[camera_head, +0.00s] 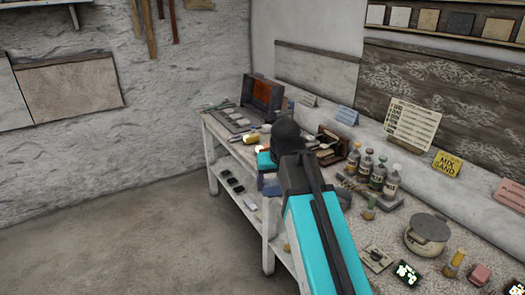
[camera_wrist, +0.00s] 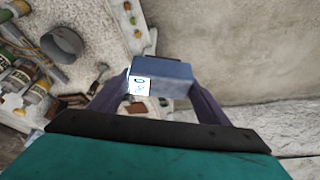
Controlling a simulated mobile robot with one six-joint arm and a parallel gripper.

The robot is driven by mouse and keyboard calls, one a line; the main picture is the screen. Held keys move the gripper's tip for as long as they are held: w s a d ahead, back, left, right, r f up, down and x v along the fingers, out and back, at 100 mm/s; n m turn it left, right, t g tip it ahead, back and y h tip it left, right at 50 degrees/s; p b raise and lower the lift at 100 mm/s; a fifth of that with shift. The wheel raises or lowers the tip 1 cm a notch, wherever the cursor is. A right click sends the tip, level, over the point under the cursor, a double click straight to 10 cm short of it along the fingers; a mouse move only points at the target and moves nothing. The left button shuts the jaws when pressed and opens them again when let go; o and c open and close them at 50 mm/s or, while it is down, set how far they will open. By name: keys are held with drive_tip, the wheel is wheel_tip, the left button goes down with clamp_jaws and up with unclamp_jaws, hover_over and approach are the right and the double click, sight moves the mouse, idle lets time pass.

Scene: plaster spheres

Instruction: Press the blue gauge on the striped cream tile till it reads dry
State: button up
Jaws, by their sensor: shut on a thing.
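My gripper (camera_wrist: 160,84) is shut on the blue gauge (camera_wrist: 170,70), a small blue box with a dark top edge. A white display (camera_wrist: 139,86) with small blue marks shows on its left side; I cannot read it. The gauge is held between both fingers, and no tile shows against it. In the head view my arm hides most of the gripper. Several flat pale tiles (camera_head: 235,119) lie at the far end of the bench; I cannot tell which, if any, is the striped cream one.
The long bench (camera_head: 235,152) carries an open dark case (camera_head: 262,95), several bottles (camera_head: 377,176), a lidded pot (camera_head: 427,235) and small samples. Signs (camera_head: 412,125) stand along the wall. In the wrist view a grey cup (camera_wrist: 62,45) is close at left. The floor (camera_head: 150,230) is clear.

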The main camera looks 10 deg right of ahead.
drive_tip(key=shift+f, duration=0.1)
idle(0.7)
drive_tip(key=s+f, duration=0.5)
drive_tip(key=f, duration=0.1)
drive_tip(key=shift+f, duration=0.25)
drive_tip(key=shift+s, duration=0.15)
